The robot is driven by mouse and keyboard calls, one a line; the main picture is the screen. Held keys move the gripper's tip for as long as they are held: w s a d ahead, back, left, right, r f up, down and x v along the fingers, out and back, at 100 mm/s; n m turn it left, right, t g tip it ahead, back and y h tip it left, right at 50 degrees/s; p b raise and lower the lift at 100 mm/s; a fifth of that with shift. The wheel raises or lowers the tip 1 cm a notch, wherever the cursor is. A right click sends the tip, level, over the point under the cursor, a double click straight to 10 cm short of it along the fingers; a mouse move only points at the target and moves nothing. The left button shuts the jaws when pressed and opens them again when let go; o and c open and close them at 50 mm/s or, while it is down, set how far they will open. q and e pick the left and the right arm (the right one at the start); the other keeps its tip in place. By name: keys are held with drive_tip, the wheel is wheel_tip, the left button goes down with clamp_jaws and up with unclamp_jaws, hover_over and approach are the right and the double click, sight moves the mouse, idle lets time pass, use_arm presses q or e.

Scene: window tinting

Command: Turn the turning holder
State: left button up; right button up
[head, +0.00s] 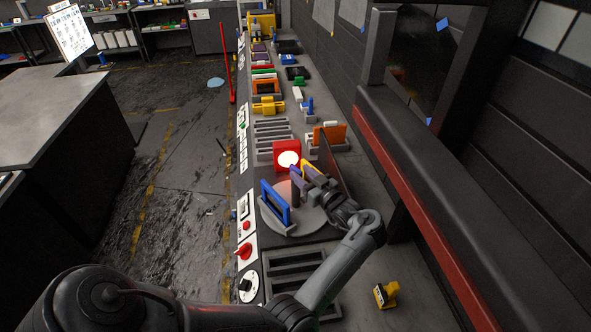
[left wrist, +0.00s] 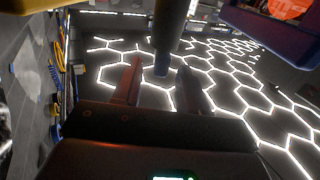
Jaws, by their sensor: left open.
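The turning holder is a round grey disc (head: 309,222) on the bench in the head view. A blue upright frame (head: 273,204) stands on its left side and a dark thin panel (head: 334,158) rises behind my gripper. My left gripper (head: 300,184) is over the disc, close to the blue frame, partly covering the holder. In the left wrist view its two fingers (left wrist: 160,82) are apart, with a dark blue-tipped post (left wrist: 167,38) showing between them. I cannot tell whether they touch it. My right gripper is not in view.
A red box with a bright white round face (head: 288,158) stands just beyond the disc. Slotted racks (head: 272,132) and coloured tools line the bench behind. A control strip with a red knob (head: 243,250) runs along the left edge. A yellow tool (head: 386,294) lies front right.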

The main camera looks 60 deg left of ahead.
use_arm(q)
drive_tip(key=shift+w+d+b, duration=0.15)
drive_tip(key=shift+d+b, duration=0.05)
drive_tip(key=shift+d, duration=1.15)
drive_tip(key=shift+w+d+b, duration=0.15)
drive_tip(key=shift+d, duration=1.15)
drive_tip(key=shift+a, duration=0.1)
